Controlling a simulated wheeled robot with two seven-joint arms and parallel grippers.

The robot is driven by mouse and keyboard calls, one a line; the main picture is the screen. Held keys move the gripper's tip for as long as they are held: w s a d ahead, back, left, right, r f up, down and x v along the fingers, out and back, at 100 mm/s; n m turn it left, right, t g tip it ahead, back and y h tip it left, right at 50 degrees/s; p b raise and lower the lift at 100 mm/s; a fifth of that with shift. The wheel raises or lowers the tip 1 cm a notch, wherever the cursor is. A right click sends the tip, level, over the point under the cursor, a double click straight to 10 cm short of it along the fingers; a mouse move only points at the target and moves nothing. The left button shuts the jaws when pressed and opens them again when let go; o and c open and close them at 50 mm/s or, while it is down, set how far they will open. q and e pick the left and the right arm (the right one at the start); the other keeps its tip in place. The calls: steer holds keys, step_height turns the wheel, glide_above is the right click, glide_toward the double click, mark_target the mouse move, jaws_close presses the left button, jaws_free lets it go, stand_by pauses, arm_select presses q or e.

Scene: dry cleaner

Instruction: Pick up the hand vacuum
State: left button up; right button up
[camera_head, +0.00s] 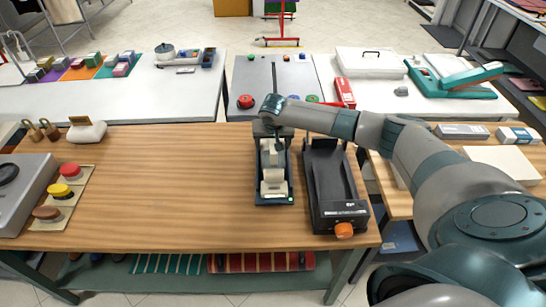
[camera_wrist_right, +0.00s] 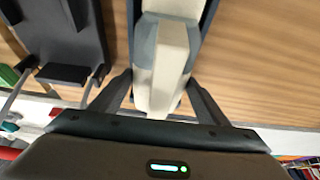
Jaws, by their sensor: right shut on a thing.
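The hand vacuum (camera_head: 274,178), a pale grey and white body, lies in a dark blue cradle (camera_head: 261,199) with a small green light at its front corner, right of the middle of the wooden table. My right gripper (camera_head: 272,132) reaches down over its far end. In the right wrist view, the fingers of my right gripper (camera_wrist_right: 158,92) stand either side of the pale hand vacuum (camera_wrist_right: 162,65) and are shut on it. The vacuum still appears to be within the cradle; any gap beneath it is hidden. My left gripper is not in view.
A black tray-like device (camera_head: 333,180) with an orange knob stands close right of the cradle. A grey box (camera_head: 22,190) and a panel with coloured buttons (camera_head: 64,195) are at the left. The table's left middle (camera_head: 170,180) is clear. White tables stand behind.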

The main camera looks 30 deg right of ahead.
steer(key=shift+r, duration=0.1)
steer(key=shift+w+r+b, duration=0.1)
steer(key=shift+r+b, duration=0.3)
steer(key=shift+r, duration=0.4)
step_height(320, 180, up, 7)
steer(key=shift+r+b, duration=0.1)
steer(key=shift+b, duration=1.1)
steer(key=shift+r, duration=0.6)
steer(key=o, duration=1.5)
steer(key=c, duration=0.4)
steer(key=shift+o, duration=0.2)
